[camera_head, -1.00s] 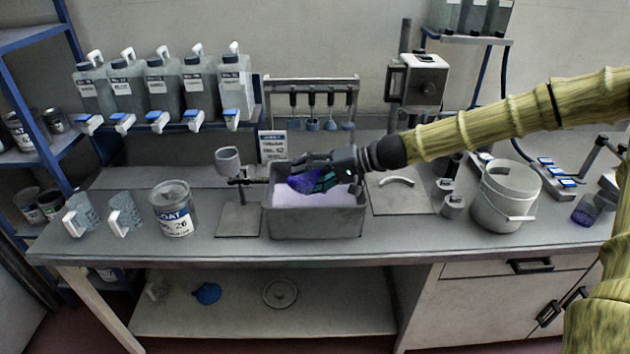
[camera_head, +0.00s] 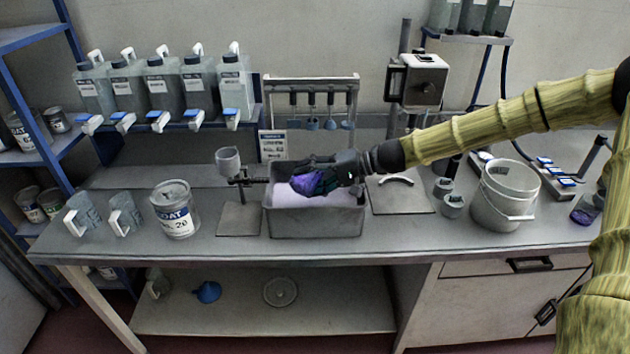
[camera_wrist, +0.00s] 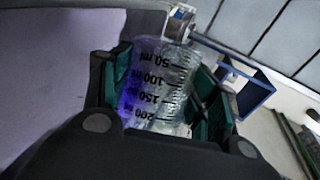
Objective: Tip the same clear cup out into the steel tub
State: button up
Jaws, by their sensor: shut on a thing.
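My gripper (camera_head: 318,178) is over the steel tub (camera_head: 315,222), which holds pale lilac liquid or material. It is shut on a clear cup (camera_head: 307,184) with a purple tint, which lies tilted on its side above the tub. In the wrist view the clear cup (camera_wrist: 158,88) sits between the green finger pads (camera_wrist: 160,95), with black millilitre marks on its wall. Some clear or bluish content seems to show in it, but how much I cannot tell. The lilac surface fills the left of the wrist view.
Two clear cups (camera_head: 78,216) and a coat tin (camera_head: 175,210) stand left of the tub. A stand with a small grey cup (camera_head: 228,160) is close by its left side. A white bucket (camera_head: 504,195) stands to the right. The bench front is clear.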

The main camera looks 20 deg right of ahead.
jog(key=shift+w+d+r+m+g+y, duration=0.15)
jog(key=shift+w+d+r+m+y, duration=0.1)
jog(key=shift+r+m+y, duration=0.3)
jog(key=shift+w+d+r+m+g+y, duration=0.2)
jog(key=shift+m+y, duration=0.25)
jog(key=shift+m, duration=0.3)
dwell(1.4)
jog(key=shift+a+r+m, duration=0.2)
jog(key=shift+a+m, duration=0.05)
jog(key=shift+m, duration=0.15)
dwell(0.4)
jog(key=shift+d+r+m+y, duration=0.15)
jog(key=shift+m+y, duration=0.15)
jog(key=shift+y, duration=0.1)
jog(key=shift+d+g+y+b, duration=0.1)
jog(key=shift+g+y+b, duration=0.15)
jog(key=shift+y+b, duration=0.05)
